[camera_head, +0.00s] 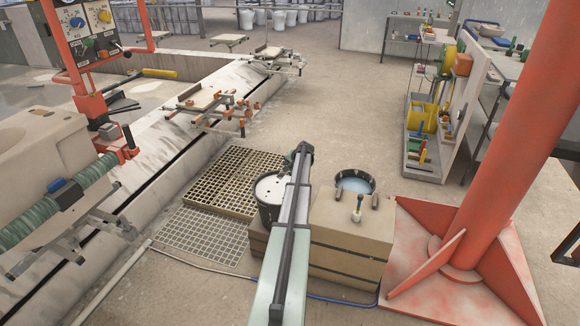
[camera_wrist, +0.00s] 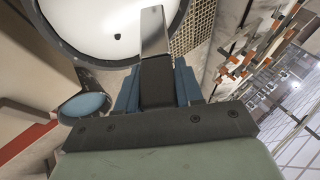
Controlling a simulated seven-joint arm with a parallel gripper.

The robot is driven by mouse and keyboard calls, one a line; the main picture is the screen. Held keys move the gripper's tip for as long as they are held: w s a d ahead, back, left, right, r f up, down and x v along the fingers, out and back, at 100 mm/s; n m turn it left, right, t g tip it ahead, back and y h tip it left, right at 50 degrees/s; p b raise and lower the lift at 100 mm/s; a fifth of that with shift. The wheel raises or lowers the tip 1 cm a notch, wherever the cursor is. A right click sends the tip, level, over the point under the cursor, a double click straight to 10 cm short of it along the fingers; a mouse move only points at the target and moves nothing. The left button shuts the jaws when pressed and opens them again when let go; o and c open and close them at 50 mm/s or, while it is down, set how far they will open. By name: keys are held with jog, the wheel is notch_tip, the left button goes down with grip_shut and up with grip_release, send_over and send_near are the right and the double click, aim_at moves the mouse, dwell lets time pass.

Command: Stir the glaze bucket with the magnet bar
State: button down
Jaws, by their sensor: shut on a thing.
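The glaze bucket (camera_head: 267,216) is dark-walled and holds white glaze (camera_head: 268,187) with a few dark specks. My gripper (camera_wrist: 157,78) has blue-sided fingers and is shut on a flat grey bar (camera_wrist: 154,30), which looks like the magnet bar. The bar reaches out over the bucket opening in the wrist view. I cannot tell whether its tip touches the glaze. In the head view my arm covers the bucket's right side and hides the bar.
A second bucket (camera_head: 354,181) with bluish water stands right of my arm, behind a beige block (camera_head: 345,240) with small tools on top. A floor grating (camera_head: 237,176) lies left of the glaze bucket. A red column (camera_head: 500,160) stands at right. Open floor lies beyond.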

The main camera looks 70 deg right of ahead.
jog(key=shift+s+f, duration=1.9)
jog(key=shift+f, duration=0.8)
jog(key=w+f, duration=0.7)
jog(key=f, duration=0.4)
jog(key=shift+f, duration=0.2)
jog(key=shift+w+d, duration=0.1)
